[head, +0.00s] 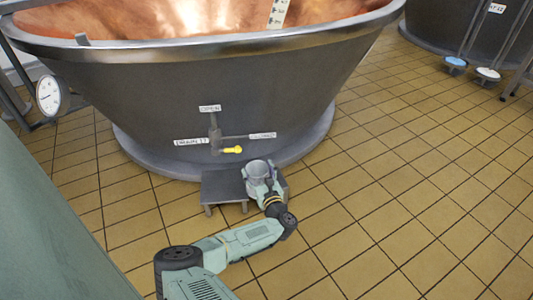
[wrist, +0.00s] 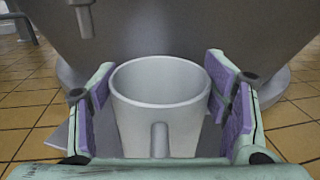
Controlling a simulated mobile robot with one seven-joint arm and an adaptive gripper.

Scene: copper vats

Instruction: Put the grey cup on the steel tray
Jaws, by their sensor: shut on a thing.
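The grey cup (head: 257,168) is upright in my gripper (head: 262,180), over the right part of a low grey stand. In the wrist view the cup (wrist: 160,100) is between the purple pads of my gripper (wrist: 160,72), its open rim up and its handle toward the camera. My gripper is shut on it. I cannot tell whether the cup's base touches anything below. I cannot make out a steel tray apart from the flat grey surface (wrist: 58,143) beside and behind the cup; the cup and gripper hide part of it.
The low grey stand (head: 222,188) has short legs on the tiled floor. A large copper-lined vat (head: 150,95) rises close behind it, with a drain pipe and yellow tap handle (head: 232,150). A dial (head: 49,95) is at left.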

